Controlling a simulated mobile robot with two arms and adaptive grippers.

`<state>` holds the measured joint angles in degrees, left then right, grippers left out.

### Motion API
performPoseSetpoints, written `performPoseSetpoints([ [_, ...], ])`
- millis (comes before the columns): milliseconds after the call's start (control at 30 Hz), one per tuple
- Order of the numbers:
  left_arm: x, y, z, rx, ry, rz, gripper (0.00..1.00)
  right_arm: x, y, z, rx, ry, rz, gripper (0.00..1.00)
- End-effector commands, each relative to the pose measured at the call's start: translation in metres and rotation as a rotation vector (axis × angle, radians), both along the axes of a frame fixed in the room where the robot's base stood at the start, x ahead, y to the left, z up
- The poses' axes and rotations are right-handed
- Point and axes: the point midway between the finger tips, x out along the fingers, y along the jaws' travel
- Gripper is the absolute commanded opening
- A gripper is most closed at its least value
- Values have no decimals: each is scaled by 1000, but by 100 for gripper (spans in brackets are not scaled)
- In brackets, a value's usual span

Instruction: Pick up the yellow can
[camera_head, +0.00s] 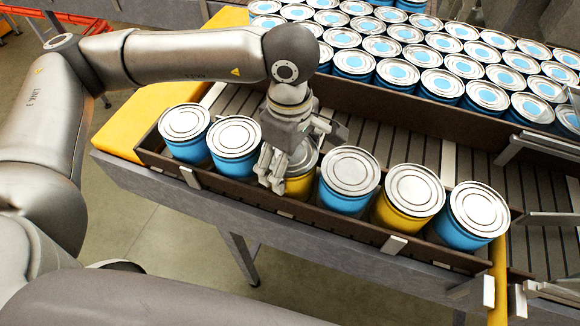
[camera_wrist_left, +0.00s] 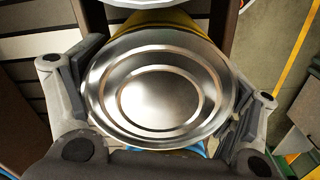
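Two yellow cans with silver lids stand in a front row among blue cans. One yellow can (camera_head: 300,187) is under my left gripper (camera_head: 284,172), partly hidden by its fingers; the other yellow can (camera_head: 409,197) stands further right. In the left wrist view the gripped-around can's silver lid (camera_wrist_left: 158,95) fills the middle, with a strip of yellow body above it. The fingers of my left gripper (camera_wrist_left: 160,105) lie on either side of this can, very close to its rim. Whether the pads press on it I cannot tell. My right gripper is not in view.
Blue cans stand close on both sides, one on the left (camera_head: 234,150) and one on the right (camera_head: 346,202). A low brown wall (camera_head: 400,140) separates the row's roller lane from many packed blue cans behind. Bare rollers (camera_head: 395,142) lie behind the row.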

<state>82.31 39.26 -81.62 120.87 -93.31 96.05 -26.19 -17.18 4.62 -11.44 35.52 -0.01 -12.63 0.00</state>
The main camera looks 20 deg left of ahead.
Motion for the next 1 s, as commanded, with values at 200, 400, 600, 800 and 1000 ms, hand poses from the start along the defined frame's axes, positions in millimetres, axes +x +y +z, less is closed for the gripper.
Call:
performPoseSetpoints([
  [200,0,0,1,-1,-2,0,55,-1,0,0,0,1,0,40],
  [400,1,0,1,-1,-2,0,55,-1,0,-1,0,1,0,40],
  [600,1,-1,13,-2,-4,0,55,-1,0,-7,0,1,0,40],
  [800,2,-1,45,-2,-8,0,55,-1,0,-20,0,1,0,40],
  [1000,1,-1,89,-2,-8,1,55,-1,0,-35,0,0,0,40],
])
